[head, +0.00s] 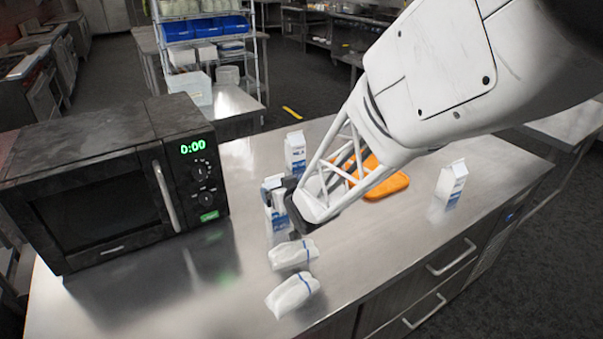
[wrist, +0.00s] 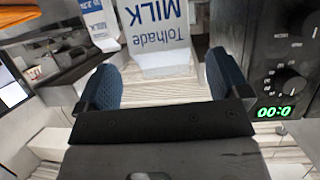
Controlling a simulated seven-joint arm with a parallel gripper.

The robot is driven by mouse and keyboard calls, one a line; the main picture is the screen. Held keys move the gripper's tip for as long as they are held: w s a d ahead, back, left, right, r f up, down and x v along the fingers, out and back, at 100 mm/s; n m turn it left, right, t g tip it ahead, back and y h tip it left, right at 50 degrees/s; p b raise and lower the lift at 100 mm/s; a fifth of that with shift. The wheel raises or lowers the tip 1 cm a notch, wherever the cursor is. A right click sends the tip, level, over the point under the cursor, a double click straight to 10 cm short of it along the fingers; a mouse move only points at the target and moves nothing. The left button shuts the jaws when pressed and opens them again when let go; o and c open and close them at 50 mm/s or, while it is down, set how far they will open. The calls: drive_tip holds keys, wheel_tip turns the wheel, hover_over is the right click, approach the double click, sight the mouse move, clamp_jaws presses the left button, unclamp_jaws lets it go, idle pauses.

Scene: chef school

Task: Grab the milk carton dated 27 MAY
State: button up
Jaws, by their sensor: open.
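Three white-and-blue milk cartons stand upright on the steel counter. The near carton (head: 277,223) is at my gripper (head: 284,199), which partly hides it in the head view. A second carton (head: 295,149) stands just behind it, and a third carton (head: 450,184) stands apart at the right. In the wrist view, my open gripper (wrist: 161,82) has its blue fingers on either side of a carton (wrist: 155,25) with upside-down "Tolhade MILK" lettering. Another carton (wrist: 97,18) is at the upper left there. I cannot read a date on any carton.
A black microwave (head: 110,180) reading 0:00 stands left of the cartons. Two white bags with blue bands, one (head: 293,254) nearer the cartons and one (head: 292,294) in front, lie on the counter (head: 400,255). An orange board (head: 390,184) lies behind my arm. The right front of the counter is clear.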

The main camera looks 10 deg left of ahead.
idle(0.3)
drive_tip(key=shift+x, duration=2.6)
drive_tip(key=shift+a, duration=0.1)
drive_tip(key=c, duration=1.3)
drive_tip(key=shift+r, duration=0.1)
drive_tip(key=shift+r, duration=5)
